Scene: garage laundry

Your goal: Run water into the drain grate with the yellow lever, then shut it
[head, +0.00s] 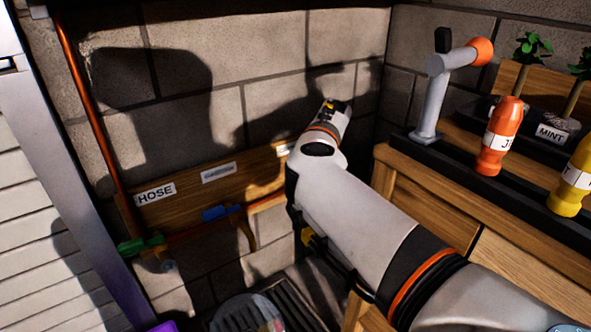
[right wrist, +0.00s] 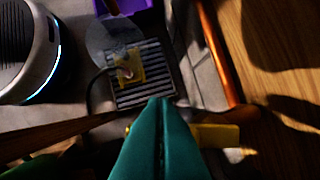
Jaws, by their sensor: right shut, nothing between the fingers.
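The yellow lever (right wrist: 218,136) shows in the right wrist view just right of my right gripper (right wrist: 163,102). The gripper's teal fingers are shut and empty; the lever passes behind or beside them, and I cannot tell whether they touch. The drain grate (right wrist: 155,86) lies on the floor beyond the fingertips, with a yellow patch and a pale blob over it that I cannot make out. In the head view the grate (head: 290,300) is at the bottom, partly behind my right arm, which hides the gripper. A small yellow bit (head: 308,238) shows beside the arm. My left gripper is out of view.
A copper pipe (head: 78,110) runs down the wall to a green lever (head: 140,245) and a blue lever (head: 222,212). A board with a HOSE label (head: 155,193) is above. A wooden counter with bottles (head: 497,140) stands right. A purple container (right wrist: 130,6) is near the grate.

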